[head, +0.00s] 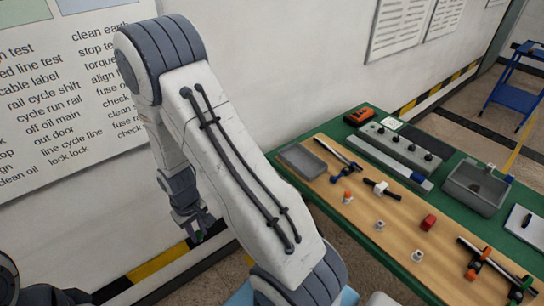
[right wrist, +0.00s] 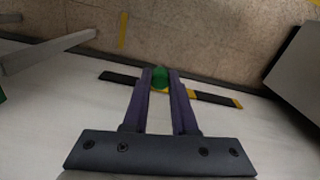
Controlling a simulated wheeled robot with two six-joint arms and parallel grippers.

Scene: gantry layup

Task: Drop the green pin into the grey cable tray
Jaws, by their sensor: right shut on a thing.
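My right gripper (right wrist: 160,80) is shut on a green pin (right wrist: 159,74), whose rounded green end shows between the fingertips in the right wrist view. In the head view, my right gripper (head: 203,233) hangs low near the wall, left of the table, with a small bit of green at its jaws. A shallow grey tray (head: 301,161), which looks like the cable tray, lies at the table's near left corner, well to the right of the gripper. It looks empty. My left gripper is not in view.
The green-edged table (head: 337,127) carries a deeper grey bin (head: 478,190), a grey block with black knobs (head: 397,145), an orange device (head: 359,116), a red part (head: 429,222), clamps and several small fittings. A blue cart (head: 518,92) stands behind. The wall is close to my right arm.

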